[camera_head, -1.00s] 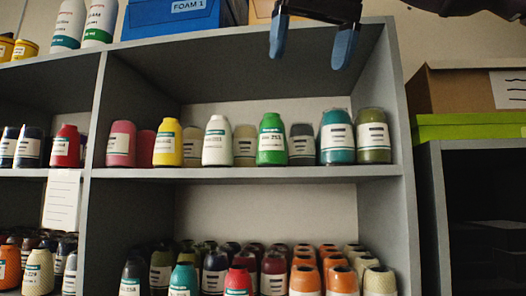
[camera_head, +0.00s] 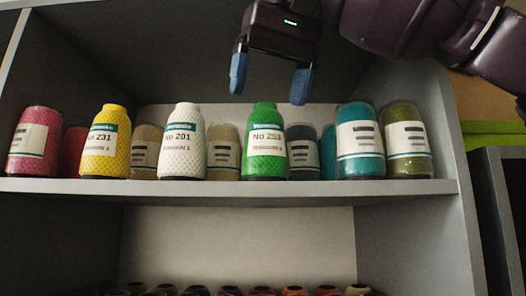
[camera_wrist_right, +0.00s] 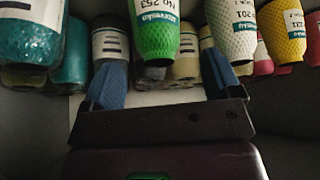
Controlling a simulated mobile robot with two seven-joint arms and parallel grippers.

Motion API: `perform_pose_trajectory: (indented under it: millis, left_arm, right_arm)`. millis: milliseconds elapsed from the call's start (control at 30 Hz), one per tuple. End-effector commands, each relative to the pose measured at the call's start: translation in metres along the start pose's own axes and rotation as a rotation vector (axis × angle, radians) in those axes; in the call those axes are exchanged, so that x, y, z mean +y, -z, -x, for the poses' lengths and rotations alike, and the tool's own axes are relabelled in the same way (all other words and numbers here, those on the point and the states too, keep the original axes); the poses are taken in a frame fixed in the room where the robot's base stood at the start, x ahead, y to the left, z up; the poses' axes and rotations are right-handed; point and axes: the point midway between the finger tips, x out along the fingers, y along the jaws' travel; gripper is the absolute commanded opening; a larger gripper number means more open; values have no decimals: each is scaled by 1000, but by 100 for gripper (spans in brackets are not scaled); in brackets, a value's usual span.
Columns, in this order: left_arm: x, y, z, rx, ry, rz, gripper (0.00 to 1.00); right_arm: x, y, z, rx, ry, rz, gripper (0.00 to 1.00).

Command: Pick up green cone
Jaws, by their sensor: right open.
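The green cone (camera_head: 265,143) stands upright on the upper grey shelf (camera_head: 230,189), between a white cone (camera_head: 181,143) on its left and dark and teal cones on its right. Its label reads about "No 253". My right gripper (camera_head: 269,85) is open and empty, with blue fingers pointing down just above the green cone in the head view. In the right wrist view, the green cone (camera_wrist_right: 157,32) appears upside down between and beyond the open fingers (camera_wrist_right: 164,80). No contact is visible. My left gripper is not in view.
A yellow cone (camera_head: 104,142) and a pink cone (camera_head: 36,142) stand to the left. A teal cone (camera_head: 360,140) and an olive cone (camera_head: 407,140) stand to the right. More cones stand behind, and a row of cone tops shows on the shelf below.

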Motion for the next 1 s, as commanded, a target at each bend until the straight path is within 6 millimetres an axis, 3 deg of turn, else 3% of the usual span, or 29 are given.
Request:
perform_pose_trajectory:
  millis: [400,767,1000]
  left_arm:
    - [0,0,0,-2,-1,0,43]
    - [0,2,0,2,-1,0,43]
    - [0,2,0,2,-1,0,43]
  right_arm:
    - [3,-6,-48,-2,0,0,84]
    - [3,-6,-56,0,1,-1,84]
    - [3,-6,-56,-1,1,-1,47]
